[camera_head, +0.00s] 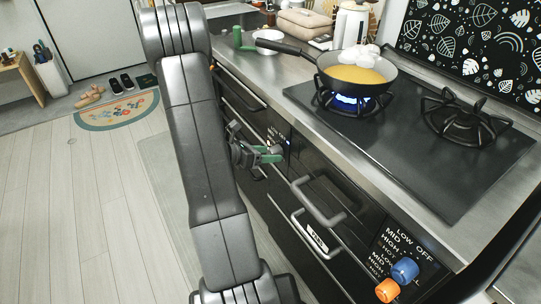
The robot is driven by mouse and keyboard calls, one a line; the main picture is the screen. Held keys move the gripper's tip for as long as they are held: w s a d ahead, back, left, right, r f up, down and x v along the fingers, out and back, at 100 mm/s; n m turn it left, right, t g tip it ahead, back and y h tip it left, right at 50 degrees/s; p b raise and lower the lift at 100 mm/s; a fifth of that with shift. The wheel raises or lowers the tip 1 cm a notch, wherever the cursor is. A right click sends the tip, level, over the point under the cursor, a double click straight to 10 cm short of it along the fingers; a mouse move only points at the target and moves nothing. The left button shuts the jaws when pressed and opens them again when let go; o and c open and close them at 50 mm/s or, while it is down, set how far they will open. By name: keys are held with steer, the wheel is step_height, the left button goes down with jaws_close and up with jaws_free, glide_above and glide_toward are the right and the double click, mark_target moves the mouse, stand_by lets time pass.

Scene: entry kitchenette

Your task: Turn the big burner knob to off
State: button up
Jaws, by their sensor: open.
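The left burner (350,101) burns with a blue flame under a black frying pan (357,84) with yellow food and white pieces in it. My gripper (274,153) is open, with green fingertips close to the stove's left control panel (280,134), where small white lettering shows. The knob on that panel is mostly hidden by my gripper or too small to make out, so I cannot tell whether the fingers touch it or how it is turned. My dark arm crosses the picture's left middle.
A blue knob (405,270) and an orange knob (387,290) are on the right control panel. The right burner (466,116) is empty and unlit. Handles (318,206) stick out from the stove front. The pan's handle (283,47) points left.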

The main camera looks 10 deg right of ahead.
steer(key=shift+w+d+f, duration=0.15)
steer(key=shift+d+f, duration=0.15)
steer(key=shift+d, duration=0.35)
steer(key=c, duration=1)
